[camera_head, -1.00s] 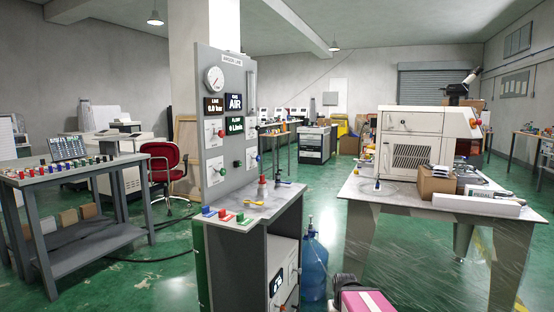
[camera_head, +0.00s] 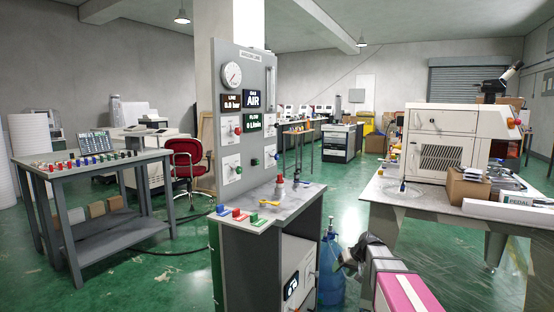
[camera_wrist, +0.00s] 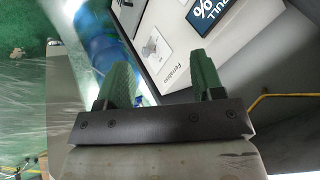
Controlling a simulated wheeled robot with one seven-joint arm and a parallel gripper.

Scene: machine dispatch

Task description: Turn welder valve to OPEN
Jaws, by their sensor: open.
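My gripper (camera_head: 347,258) is in front of the grey stand (camera_head: 262,237), low and beside its right side. In the wrist view my gripper (camera_wrist: 158,62) has its two green fingers apart with nothing between them. The upright grey panel (camera_head: 233,108) carries a round gauge (camera_head: 232,75), lit displays and several small valves, including one with a red knob (camera_head: 238,131). Which valve is the welder's I cannot tell, nor its handle position.
A blue water bottle (camera_head: 331,272) stands on the floor right of the stand, close to my gripper. A table with a white machine (camera_head: 440,133) and cardboard box (camera_head: 467,187) is at right. A grey workbench (camera_head: 95,165) stands at left.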

